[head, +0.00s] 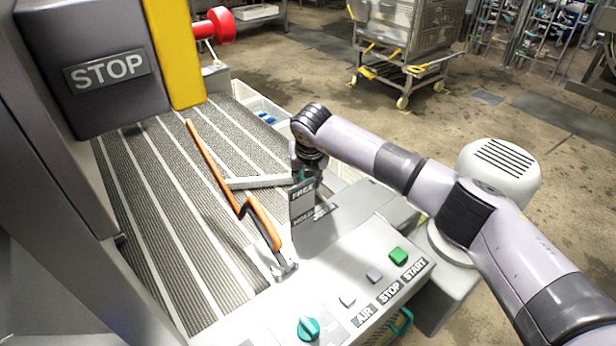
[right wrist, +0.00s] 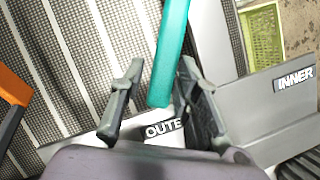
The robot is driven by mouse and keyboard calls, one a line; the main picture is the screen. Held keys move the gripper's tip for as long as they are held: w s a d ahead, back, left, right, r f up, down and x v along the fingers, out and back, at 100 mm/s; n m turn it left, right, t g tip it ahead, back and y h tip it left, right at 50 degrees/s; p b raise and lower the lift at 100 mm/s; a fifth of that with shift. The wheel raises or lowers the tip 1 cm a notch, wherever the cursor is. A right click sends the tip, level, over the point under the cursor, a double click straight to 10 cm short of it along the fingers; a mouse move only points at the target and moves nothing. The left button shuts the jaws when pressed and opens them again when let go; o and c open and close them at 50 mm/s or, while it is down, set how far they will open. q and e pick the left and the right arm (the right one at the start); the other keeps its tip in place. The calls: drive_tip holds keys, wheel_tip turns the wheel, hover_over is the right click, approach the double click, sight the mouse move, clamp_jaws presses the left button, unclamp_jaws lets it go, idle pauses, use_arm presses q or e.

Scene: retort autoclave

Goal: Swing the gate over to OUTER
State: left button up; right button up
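A teal lever (right wrist: 172,45) runs down between the fingers of my right gripper (right wrist: 160,80) in the right wrist view. The fingers stand apart on both sides of it, with a gap on the left; whether the right finger touches it I cannot tell. The lever's lower end is beside the OUTER label (right wrist: 164,129), partly hidden by the gripper. The INNER label (right wrist: 295,79) is farther right. In the head view my right gripper (head: 301,175) points down over the panel, and the lever is mostly hidden. Which part is the gate itself is unclear. My left gripper is out of view.
An orange bent lever (head: 232,190) stands left of my gripper, above the slatted conveyor (head: 165,225). The control panel (head: 330,285) has a green button (head: 398,256) and a teal knob (head: 308,328). A STOP box (head: 105,70) hangs at upper left. A wheeled cart (head: 405,50) stands behind.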

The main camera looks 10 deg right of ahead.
drive_tip(key=shift+o, duration=1)
drive_tip(key=shift+d+r, duration=0.1)
drive_tip(key=shift+r, duration=0.1)
drive_tip(key=v, duration=1.1)
drive_tip(key=shift+s+r, duration=0.15)
drive_tip(key=shift+r, duration=0.15)
